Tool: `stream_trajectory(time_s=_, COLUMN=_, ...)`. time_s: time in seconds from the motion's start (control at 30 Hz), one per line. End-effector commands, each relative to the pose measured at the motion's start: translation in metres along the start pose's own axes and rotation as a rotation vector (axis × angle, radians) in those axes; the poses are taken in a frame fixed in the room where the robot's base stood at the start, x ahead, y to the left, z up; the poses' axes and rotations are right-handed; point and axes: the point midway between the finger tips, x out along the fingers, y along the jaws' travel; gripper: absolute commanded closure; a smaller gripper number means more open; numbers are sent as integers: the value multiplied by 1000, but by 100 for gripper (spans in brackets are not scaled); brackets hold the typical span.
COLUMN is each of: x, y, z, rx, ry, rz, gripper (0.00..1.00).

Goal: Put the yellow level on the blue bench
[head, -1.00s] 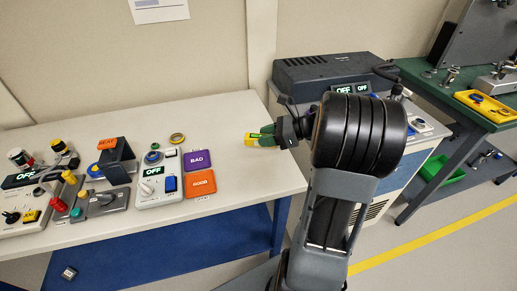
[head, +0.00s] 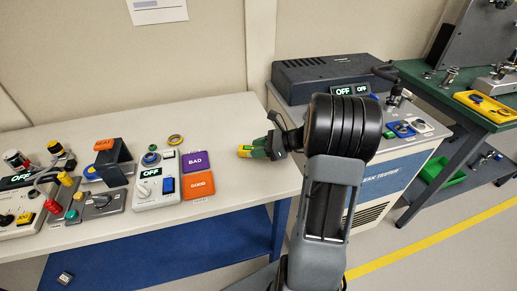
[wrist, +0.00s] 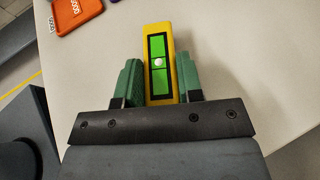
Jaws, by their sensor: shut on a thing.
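The yellow level (wrist: 160,38) has a green window with a pale bubble. It sits between the green fingers of my gripper (wrist: 160,85) in the wrist view, and the fingers are shut on it. In the head view the level (head: 243,151) sticks out to the left of my gripper (head: 262,147), over the right part of the bench. The bench (head: 235,189) has a light top and a blue lower shelf (head: 180,243). I cannot tell whether the level touches the top.
An orange tray (head: 199,184) and a purple tray (head: 195,161) lie left of the level. Bare top surrounds the level.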

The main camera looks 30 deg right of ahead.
Motion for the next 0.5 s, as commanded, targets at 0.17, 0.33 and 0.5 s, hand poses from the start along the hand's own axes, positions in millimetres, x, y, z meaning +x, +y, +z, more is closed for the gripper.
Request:
stream_trajectory(time_s=0.17, x=1, y=0, z=-3, rx=1, ry=0, rz=0, gripper=94)
stream_trajectory(time_s=0.33, x=1, y=0, z=-3, rx=1, ry=0, rz=0, gripper=55)
stream_trajectory(time_s=0.5, x=1, y=0, z=-3, rx=0, ry=0, rz=0, gripper=41)
